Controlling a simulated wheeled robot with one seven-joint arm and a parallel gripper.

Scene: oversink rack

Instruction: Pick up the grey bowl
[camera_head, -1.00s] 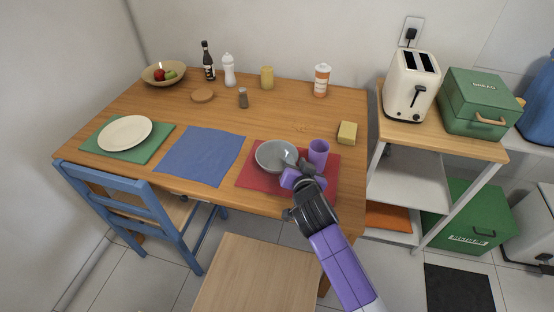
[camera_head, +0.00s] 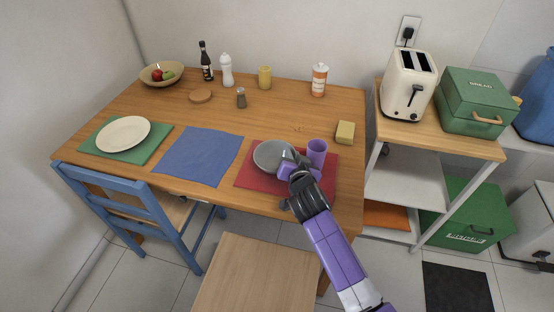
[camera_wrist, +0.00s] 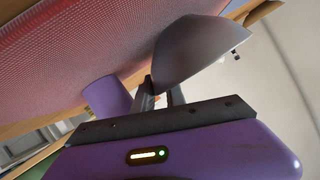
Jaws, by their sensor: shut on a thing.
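The grey bowl (camera_head: 268,155) is at the red placemat (camera_head: 246,179) on the right part of the wooden table. My gripper (camera_head: 288,168) is at the bowl's near right side and hides part of it. In the wrist view, the fingers (camera_wrist: 162,92) are shut on the rim of the grey bowl (camera_wrist: 195,48), which looks tilted there because the camera is turned. I cannot tell whether the bowl still touches the placemat.
A purple cup (camera_head: 317,152) stands just right of my gripper; it also shows in the wrist view (camera_wrist: 106,97). A yellow sponge-like block (camera_head: 345,132) lies behind it. A blue napkin (camera_head: 200,157) is to the left. A wooden seat (camera_head: 258,278) stands in front.

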